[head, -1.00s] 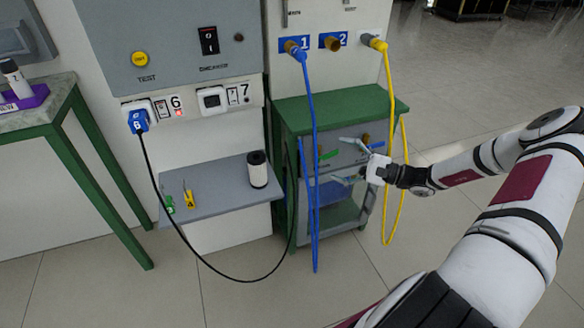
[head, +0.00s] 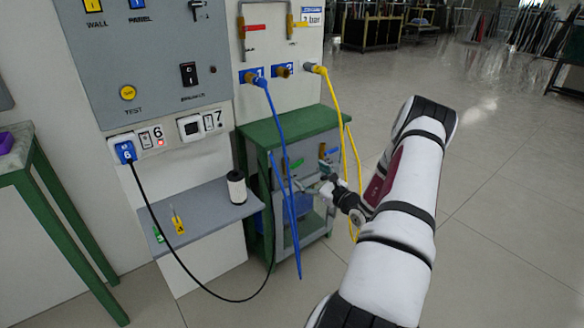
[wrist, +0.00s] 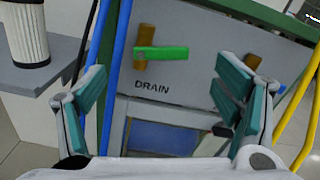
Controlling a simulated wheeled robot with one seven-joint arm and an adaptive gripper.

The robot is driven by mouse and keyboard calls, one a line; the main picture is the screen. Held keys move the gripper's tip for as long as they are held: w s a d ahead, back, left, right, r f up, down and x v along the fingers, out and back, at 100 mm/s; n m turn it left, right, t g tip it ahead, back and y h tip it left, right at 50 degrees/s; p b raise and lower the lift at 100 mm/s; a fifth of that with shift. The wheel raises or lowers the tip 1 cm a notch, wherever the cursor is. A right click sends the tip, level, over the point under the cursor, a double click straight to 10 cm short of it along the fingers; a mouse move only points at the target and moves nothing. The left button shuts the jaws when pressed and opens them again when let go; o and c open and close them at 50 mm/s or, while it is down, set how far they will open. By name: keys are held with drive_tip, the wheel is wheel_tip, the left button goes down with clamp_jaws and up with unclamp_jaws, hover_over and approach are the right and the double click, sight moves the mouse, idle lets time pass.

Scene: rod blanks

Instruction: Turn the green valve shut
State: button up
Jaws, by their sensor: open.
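The green valve handle (wrist: 162,53) sits across a brass pipe (wrist: 144,47) on a grey panel above the word DRAIN in the wrist view. The handle lies roughly level, pointing right from the pipe. It also shows small in the head view (head: 296,163), just right of the blue hose. My gripper (wrist: 165,105) is open and empty, its fingers spread to either side of the view. The handle appears between and beyond the fingertips, apart from them. In the head view my gripper (head: 312,188) is in front of the green-topped cabinet.
A blue hose (head: 287,150) hangs in front of the cabinet (head: 300,123), close to my gripper's left side. A yellow hose (head: 334,100) hangs on the right. A second brass pipe (wrist: 252,62) is near the right finger. A shelf (head: 195,222) holds a white cylinder (head: 236,187).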

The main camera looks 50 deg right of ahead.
sight(296, 165)
drive_tip(key=b+x, duration=0.1)
drive_tip(key=x, duration=0.8)
drive_tip(key=shift+w+b, duration=0.15)
drive_tip(key=shift+b, duration=0.2)
